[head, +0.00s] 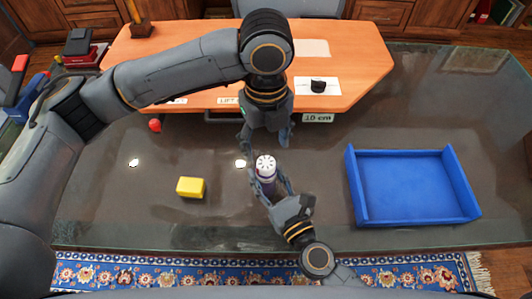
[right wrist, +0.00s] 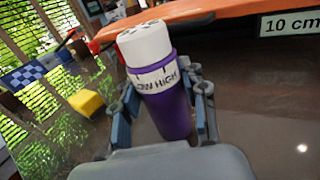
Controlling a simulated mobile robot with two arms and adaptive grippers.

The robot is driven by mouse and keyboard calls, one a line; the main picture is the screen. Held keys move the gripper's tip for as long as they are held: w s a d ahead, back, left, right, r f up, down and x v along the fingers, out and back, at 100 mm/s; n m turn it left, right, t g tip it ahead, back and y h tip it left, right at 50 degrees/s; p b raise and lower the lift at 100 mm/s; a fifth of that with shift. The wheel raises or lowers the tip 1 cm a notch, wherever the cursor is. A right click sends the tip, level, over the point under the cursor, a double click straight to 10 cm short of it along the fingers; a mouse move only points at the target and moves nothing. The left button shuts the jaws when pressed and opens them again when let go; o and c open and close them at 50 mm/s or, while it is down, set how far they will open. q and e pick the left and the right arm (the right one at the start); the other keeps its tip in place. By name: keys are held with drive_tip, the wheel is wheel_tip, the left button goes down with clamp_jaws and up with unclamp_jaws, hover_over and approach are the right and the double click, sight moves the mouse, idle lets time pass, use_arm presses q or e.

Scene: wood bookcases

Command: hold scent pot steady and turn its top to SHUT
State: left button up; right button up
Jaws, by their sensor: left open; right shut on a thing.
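The scent pot (head: 266,167) has a purple body and a white ring with the words LOW and HIGH. Its white top has slots and a red mark. In the right wrist view the pot (right wrist: 172,112) stands between the finger pads, leaning a little in the picture. My right gripper (head: 269,182) is shut on the purple body. My left gripper (head: 265,138) is open, pointing down just behind the top, with its fingers apart and nothing between them. The word SHUT is not visible from here.
A yellow block (head: 191,187) lies left on the glass table. A blue tray (head: 352,190) is at the right. An orange raised board (head: 360,65) with a black knob (head: 318,86) and a 10 cm label stands behind. A red ball (head: 155,125) is at its left front.

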sight(266, 162)
use_arm(q)
wheel_tip(266, 162, up, 6)
drive_tip(key=shift+f, duration=0.1)
idle(0.4)
use_arm(e)
drive_tip(key=o, duration=1.4)
